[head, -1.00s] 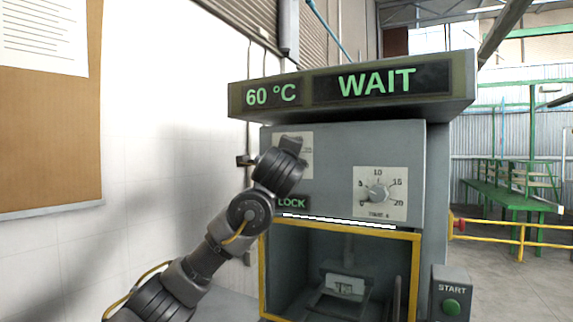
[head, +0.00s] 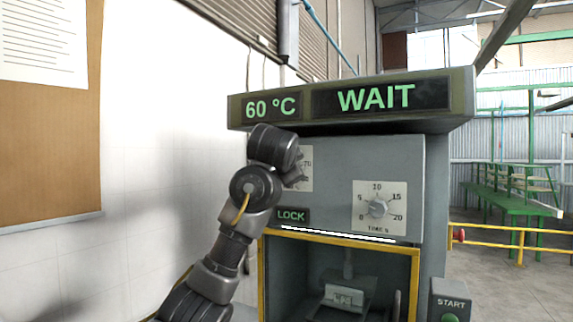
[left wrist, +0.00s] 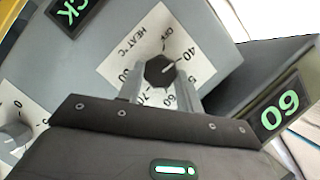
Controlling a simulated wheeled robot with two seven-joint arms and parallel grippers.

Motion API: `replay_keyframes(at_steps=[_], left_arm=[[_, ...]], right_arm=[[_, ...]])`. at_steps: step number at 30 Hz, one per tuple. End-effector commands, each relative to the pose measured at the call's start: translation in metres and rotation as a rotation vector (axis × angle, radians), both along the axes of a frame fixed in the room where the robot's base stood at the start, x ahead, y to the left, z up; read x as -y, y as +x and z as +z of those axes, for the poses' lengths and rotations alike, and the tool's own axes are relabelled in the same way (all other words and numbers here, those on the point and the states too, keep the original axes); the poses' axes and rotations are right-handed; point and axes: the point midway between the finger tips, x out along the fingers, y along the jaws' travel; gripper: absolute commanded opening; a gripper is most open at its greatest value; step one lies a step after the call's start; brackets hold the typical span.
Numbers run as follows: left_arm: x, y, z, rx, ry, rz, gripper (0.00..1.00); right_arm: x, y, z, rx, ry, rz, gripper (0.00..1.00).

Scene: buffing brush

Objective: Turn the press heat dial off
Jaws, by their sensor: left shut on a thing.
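The press heat dial (left wrist: 157,70) is a small dark faceted knob on a white "HEAT °C" plate (left wrist: 122,60) in the left wrist view. My left gripper (left wrist: 160,78) is shut on it, one finger on each side. A short white mark on the knob points right in that view, a little below the word OFF. In the head view my left wrist covers the dial and most of its plate (head: 306,158); my gripper (head: 293,180) is mostly hidden there. My right gripper is not in view.
The press display (head: 352,99) reads 60 °C and WAIT. A timer dial (head: 377,208) sits to the right on the same panel. A green LOCK sign (head: 291,215) is below. The yellow-framed opening (head: 416,275) and START button (head: 450,317) are lower. The overhanging display housing is close above my wrist.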

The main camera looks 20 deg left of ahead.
Motion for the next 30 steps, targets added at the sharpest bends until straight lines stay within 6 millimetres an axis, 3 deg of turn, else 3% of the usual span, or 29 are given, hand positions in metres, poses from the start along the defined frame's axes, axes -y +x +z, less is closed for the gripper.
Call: replay_keyframes(at_steps=[15,30], left_arm=[[-0.003,0.001,0.004,-0.068,-0.459,-0.001,0.13],[-0.005,0.001,0.003,-0.1,-0.677,0.0,0.13]], right_arm=[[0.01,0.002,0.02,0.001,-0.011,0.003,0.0],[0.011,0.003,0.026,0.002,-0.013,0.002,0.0]])
